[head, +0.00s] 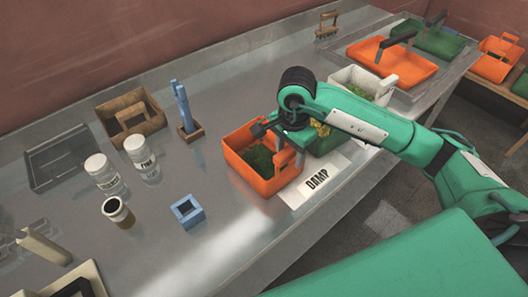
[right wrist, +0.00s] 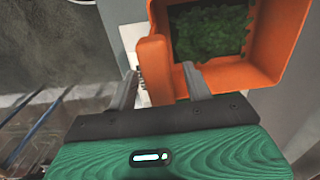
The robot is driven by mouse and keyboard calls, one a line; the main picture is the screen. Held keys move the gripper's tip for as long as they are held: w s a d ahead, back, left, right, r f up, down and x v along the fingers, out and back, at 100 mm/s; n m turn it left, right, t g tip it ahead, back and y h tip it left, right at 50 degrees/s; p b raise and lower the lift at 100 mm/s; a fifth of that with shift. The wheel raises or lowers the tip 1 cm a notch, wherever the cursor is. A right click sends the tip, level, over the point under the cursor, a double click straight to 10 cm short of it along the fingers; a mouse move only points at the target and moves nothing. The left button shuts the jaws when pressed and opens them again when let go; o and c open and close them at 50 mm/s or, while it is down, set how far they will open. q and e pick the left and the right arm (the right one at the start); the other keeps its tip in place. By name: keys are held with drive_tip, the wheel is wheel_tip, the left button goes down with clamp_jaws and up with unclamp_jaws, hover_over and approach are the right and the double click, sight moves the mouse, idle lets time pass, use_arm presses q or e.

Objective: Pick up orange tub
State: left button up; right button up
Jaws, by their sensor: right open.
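The orange tub (head: 245,173) stands on the metal counter near the middle of the head view, with green matter (head: 258,158) inside. It also shows in the right wrist view (right wrist: 268,72), with an upright orange handle (right wrist: 153,65) on its near side. My right gripper (head: 284,146) is at the tub. In the right wrist view its two open fingers (right wrist: 162,80) stand on either side of the handle, with visible gaps. The arm hides part of the tub's far side in the head view. My left gripper is not in view.
A green tub (head: 328,142) stands right beside the orange tub, and a white tub (head: 362,78) is behind. A DAMP card (head: 316,181) lies in front. White jars (head: 103,173), a blue square holder (head: 187,211) and a wooden caddy (head: 130,112) are left. Another orange tub (head: 405,70) is back right.

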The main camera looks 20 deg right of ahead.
drive_tip(key=shift+f, duration=0.9)
clamp_jaws()
drive_tip(key=shift+r, duration=0.1)
